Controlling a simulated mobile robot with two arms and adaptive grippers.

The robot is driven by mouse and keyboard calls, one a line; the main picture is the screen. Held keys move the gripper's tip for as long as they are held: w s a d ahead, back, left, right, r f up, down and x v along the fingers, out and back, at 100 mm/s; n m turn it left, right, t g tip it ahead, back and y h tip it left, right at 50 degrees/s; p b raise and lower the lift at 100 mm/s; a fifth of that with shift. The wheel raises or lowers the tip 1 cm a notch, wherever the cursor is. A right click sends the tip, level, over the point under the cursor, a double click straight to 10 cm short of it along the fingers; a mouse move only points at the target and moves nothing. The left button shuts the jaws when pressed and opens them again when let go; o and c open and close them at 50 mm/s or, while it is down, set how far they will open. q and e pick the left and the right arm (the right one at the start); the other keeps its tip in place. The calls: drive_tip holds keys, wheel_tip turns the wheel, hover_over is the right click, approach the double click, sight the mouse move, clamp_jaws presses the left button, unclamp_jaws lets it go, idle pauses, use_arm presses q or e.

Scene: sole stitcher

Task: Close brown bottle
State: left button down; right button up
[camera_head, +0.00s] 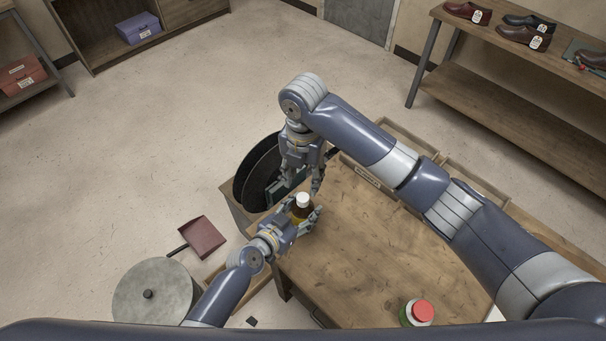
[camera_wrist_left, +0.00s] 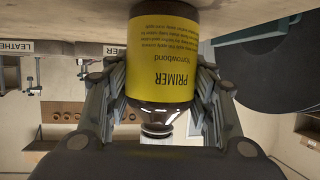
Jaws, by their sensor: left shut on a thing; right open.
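The brown bottle (camera_head: 300,213) is in my left gripper (camera_head: 303,221) at the left edge of the wooden table (camera_head: 370,245). In the left wrist view the brown bottle (camera_wrist_left: 175,112) appears upside down, with a yellow label reading "PRIMER", between the fingers of my left gripper (camera_wrist_left: 165,105). A white cap (camera_head: 303,198) shows at the bottle's top in the head view; I cannot tell how tightly it sits. My right gripper (camera_head: 304,186) is open just above and beside the cap, with no thing visible in it. The bottle's base is hidden in the head view.
A grey round lidded bin (camera_head: 153,291) and a dustpan (camera_head: 202,237) are on the floor.

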sight(303, 197)
wheel_tip(303, 197, down, 8)
drive_tip(key=shift+r, duration=0.2)
idle(0.3)
clamp_jaws()
